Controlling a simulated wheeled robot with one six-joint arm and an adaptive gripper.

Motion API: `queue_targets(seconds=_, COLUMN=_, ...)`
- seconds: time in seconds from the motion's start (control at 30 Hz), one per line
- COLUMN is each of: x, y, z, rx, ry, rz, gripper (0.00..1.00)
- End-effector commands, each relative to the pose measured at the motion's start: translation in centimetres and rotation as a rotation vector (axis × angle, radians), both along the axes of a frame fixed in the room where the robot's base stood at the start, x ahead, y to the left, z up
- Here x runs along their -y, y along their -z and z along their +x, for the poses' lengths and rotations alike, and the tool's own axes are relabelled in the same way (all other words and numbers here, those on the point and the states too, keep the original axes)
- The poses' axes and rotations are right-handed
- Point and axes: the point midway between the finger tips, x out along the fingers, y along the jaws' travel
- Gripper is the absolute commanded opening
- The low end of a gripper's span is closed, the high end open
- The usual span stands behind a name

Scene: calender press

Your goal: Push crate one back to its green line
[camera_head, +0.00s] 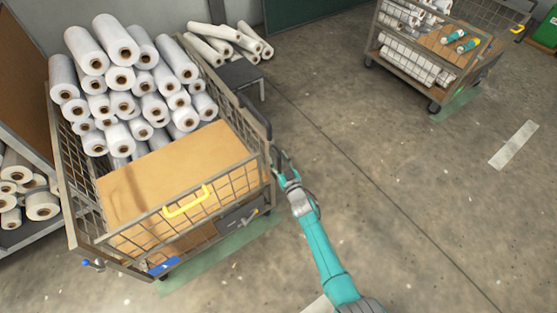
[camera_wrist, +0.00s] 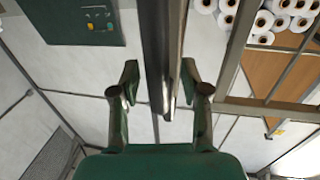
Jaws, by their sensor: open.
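I cannot tell whether the fingers touch the bar.
A second wheeled crate (camera_head: 432,88) stands at the upper right, with another green line (camera_head: 458,104) beside it. A small grey stand (camera_head: 243,74) and loose rolls (camera_head: 226,38) are behind the large crate. A rack of rolls (camera_head: 25,188) is at left. Floor between the crates is clear.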

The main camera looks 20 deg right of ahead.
Motion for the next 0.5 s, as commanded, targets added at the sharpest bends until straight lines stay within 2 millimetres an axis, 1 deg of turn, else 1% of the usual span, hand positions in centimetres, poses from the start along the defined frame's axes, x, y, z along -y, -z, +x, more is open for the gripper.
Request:
queue_targets(seconds=0.17, x=0.0, y=0.0, z=-0.1, rx=0.000, ry=0.000, rz=0.000, gripper=0.45)
queue_targets(seconds=0.27, x=0.1, y=0.1, z=-0.5, rx=-0.001, ry=0.000, rz=0.000, gripper=0.45)
queue_targets(seconds=0.37, x=0.2, y=0.2, z=-1.4, rx=-0.001, ry=0.001, rz=0.000, gripper=0.45)
queue_targets(seconds=0.5, x=0.4, y=0.2, z=-3.5, rx=-0.002, ry=0.001, rz=0.000, gripper=0.45)
